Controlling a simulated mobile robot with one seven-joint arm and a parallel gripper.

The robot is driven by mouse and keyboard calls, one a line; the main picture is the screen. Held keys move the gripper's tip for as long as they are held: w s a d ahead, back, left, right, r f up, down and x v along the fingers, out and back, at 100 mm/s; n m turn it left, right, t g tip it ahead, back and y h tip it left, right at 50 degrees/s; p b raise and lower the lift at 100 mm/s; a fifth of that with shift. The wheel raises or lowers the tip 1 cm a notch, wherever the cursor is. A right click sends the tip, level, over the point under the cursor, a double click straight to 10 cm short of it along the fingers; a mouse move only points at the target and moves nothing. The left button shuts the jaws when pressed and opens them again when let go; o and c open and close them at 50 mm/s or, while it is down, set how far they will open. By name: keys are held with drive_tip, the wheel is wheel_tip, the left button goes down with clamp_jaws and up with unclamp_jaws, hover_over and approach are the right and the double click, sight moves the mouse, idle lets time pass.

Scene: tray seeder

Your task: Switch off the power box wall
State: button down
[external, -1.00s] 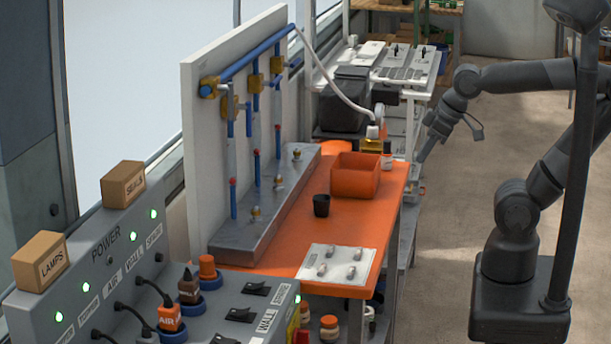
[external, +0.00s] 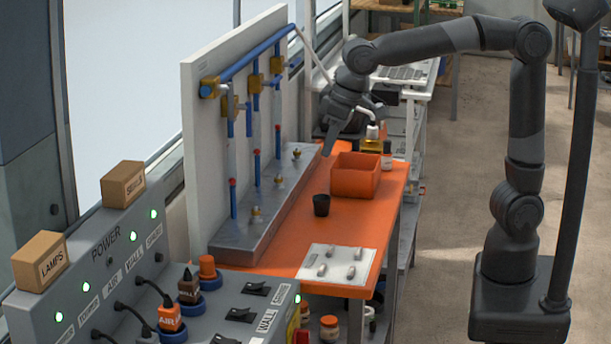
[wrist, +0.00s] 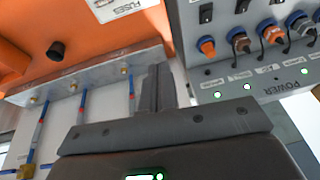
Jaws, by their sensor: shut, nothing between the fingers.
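The grey power box (external: 85,268) stands at the lower left of the external view, with several green lights lit. Black rocker switches sit on its lower face. The switch (external: 240,314) beside the WALL label (external: 267,322) is in the middle of the visible ones; its position is too small to read. My gripper (external: 328,152) is shut and empty, above the far part of the orange bench, well apart from the box.
The orange bench (external: 290,250) holds an orange bin (external: 355,176), a black cup (external: 321,205) and a white fuse plate (external: 318,277). Blue pipes (external: 232,68) rise beside a white panel. Plugs, cables and two small boxes (external: 40,262) crowd the power box.

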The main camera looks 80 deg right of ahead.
drive_tip(key=w+a+f, duration=0.2)
drive_tip(key=w+a, duration=0.1)
drive_tip(key=a, duration=0.3)
drive_tip(key=w+a+f, duration=0.2)
drive_tip(key=w+a, duration=0.2)
drive_tip(key=a, duration=0.2)
drive_tip(key=g, duration=0.1)
hover_over(249, 308)
drive_tip(key=s, duration=0.2)
drive_tip(key=s+x, duration=0.1)
drive_tip(key=x, duration=0.5)
drive_tip(key=shift+d+f+h, duration=0.1)
drive_tip(key=shift+f+h, duration=0.25)
drive_tip(key=shift+h, duration=0.05)
drive_tip(key=shift+f, duration=0.1)
drive_tip(key=x, duration=0.8)
drive_tip(key=s+x, duration=0.1)
drive_tip(key=x, duration=0.3)
drive_tip(key=shift+f, duration=0.35)
drive_tip(key=shift+s+f, duration=0.15)
drive_tip(key=shift+f, duration=0.4)
